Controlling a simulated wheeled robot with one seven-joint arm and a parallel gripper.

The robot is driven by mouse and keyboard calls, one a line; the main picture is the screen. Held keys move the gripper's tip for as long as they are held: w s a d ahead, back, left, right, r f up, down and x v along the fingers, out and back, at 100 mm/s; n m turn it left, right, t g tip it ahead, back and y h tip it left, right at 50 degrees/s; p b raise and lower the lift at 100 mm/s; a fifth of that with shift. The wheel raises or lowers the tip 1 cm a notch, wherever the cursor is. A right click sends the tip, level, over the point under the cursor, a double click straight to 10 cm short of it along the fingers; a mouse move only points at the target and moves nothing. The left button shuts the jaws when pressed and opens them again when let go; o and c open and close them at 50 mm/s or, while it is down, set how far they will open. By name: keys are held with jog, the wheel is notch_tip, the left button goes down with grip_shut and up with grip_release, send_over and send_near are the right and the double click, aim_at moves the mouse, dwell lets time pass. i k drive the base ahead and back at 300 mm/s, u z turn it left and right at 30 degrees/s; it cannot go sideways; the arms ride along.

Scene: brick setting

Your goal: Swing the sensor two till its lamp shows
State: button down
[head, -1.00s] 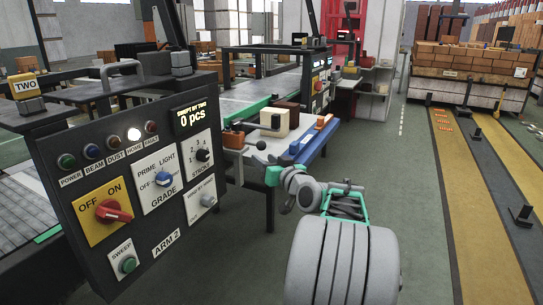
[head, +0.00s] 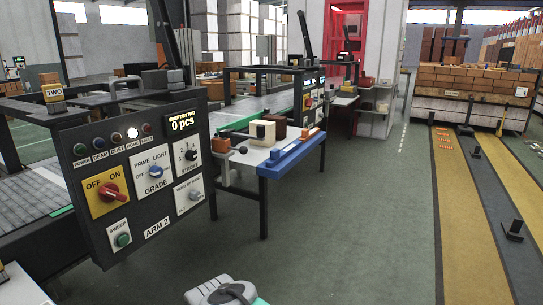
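A row of lamps runs along the panel: the white HOME lamp (head: 132,133) is lit, and the blue BEAM lamp (head: 98,143) looks dark. A grey-and-black device (head: 161,80) stands over the panel's right end. Only a pale piece of my arm shows at the bottom edge, apart from the panel. My gripper's fingers are not visible.
Open green floor (head: 370,210) lies to the right.

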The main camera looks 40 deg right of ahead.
aim_at(219, 145)
jog(key=u, duration=0.1)
jog(key=k, duration=0.5)
jog(key=z, duration=0.95)
jog(key=i, duration=1.4)
jog(key=u, duration=0.7)
